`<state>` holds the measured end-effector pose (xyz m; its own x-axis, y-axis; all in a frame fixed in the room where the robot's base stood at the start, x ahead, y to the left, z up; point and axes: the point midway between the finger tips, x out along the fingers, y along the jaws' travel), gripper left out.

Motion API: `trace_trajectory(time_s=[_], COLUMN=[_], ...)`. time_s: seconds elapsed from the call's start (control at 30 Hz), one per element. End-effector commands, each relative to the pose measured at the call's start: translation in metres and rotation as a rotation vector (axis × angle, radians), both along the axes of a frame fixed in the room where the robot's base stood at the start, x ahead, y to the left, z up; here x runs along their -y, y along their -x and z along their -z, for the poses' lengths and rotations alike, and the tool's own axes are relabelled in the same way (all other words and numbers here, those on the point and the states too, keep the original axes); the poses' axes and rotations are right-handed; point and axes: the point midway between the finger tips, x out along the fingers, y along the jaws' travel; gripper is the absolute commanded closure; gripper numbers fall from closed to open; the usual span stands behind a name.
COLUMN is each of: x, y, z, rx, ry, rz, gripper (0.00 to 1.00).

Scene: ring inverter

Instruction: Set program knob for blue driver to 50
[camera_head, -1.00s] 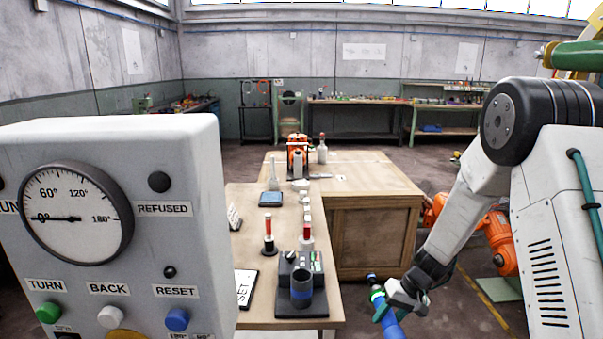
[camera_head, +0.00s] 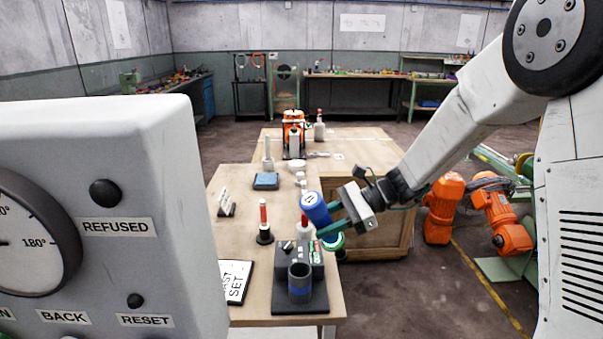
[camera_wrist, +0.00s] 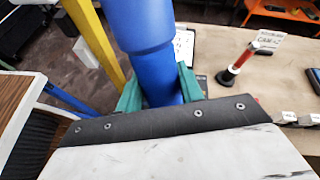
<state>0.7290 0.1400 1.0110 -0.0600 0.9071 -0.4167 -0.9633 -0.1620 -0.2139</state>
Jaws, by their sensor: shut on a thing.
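My gripper (camera_head: 338,222) is shut on the blue driver (camera_head: 316,208), its green fingers around the body. The driver is tilted, with its blue end toward the upper left. It is held above the table's right edge, close to the black program unit (camera_head: 290,256). In the wrist view the blue driver (camera_wrist: 140,40) stands between the green fingers (camera_wrist: 158,92). The program unit has a small knob (camera_head: 288,245) on top and a green-lit panel; the knob's setting is too small to read.
A large white panel (camera_head: 125,200) with a dial and buttons stands close at left. The wooden table (camera_head: 240,190) holds a red-topped post (camera_head: 264,222), a blue-topped box (camera_head: 266,181) and a "SET" sign (camera_head: 236,281). Orange robot arms (camera_head: 510,225) stand at right.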

Motion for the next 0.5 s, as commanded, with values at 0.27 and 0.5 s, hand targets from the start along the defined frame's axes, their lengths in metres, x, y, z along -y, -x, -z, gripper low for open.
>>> trace_trajectory(time_s=[0.27, 0.5], x=[-0.045, -0.055], y=[0.025, 0.036], z=[-0.108, -0.142], rx=[-0.192, -0.245], ry=[-0.335, -0.413], rz=[0.110, 0.102], gripper=[0.92, 0.92])
